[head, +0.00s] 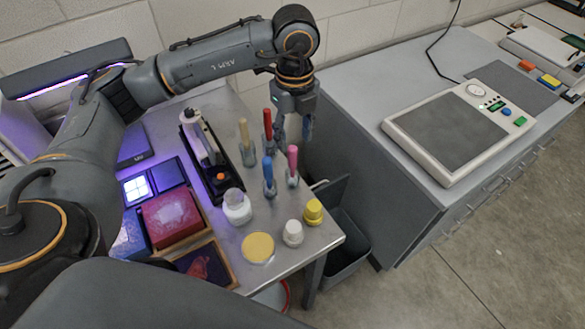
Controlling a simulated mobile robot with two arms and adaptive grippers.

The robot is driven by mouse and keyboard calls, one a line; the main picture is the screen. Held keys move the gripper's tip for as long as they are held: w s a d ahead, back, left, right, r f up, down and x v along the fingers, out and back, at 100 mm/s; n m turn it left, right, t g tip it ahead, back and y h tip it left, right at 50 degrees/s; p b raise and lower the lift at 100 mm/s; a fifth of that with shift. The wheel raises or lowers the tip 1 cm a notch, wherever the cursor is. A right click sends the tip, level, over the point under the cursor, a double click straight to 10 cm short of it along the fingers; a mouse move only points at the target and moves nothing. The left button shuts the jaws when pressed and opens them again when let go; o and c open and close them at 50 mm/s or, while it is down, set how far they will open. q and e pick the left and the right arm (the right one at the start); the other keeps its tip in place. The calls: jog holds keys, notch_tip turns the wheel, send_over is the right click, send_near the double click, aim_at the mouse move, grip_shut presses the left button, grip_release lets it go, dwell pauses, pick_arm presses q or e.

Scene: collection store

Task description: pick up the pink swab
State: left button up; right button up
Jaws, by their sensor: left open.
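The pink swab (292,160) stands upright in a small clear holder on the metal table (318,246), near its right edge. A blue swab (267,169) stands just left of it, a red swab (267,124) behind it, and a tan swab (244,132) behind and to the left. My left gripper (293,135) hangs fingers down from above. In the picture it shows behind and above the pink swab, near the table's right edge. It is open, with nothing seen between its fingers. My right gripper is not in view.
A white jar (237,207), a yellow disc (257,248), a white-capped bottle (292,233) and a yellow-capped bottle (313,211) stand in front of the swabs. A microscope-like device (205,150) is to the left. A grey cabinet with a scale (455,130) stands right, beyond a gap with a grey bin (350,250).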

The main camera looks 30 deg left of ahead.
aim_at(294, 147)
pick_arm(q)
notch_tip(294, 147, down, 3)
jog(key=shift+r, duration=0.1)
jog(key=shift+f+p, duration=0.25)
jog(key=shift+p, duration=0.2)
jog(key=f+p, duration=0.1)
jog(key=f, duration=0.1)
jog(key=f+p, duration=0.1)
jog(key=f, duration=0.1)
jog(key=shift+s+a+f, duration=0.15)
jog(key=shift+a+f, duration=0.05)
jog(key=shift+f, duration=0.25)
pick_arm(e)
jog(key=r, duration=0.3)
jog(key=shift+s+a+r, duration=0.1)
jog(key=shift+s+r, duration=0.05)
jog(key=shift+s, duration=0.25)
pick_arm(q)
grip_shut()
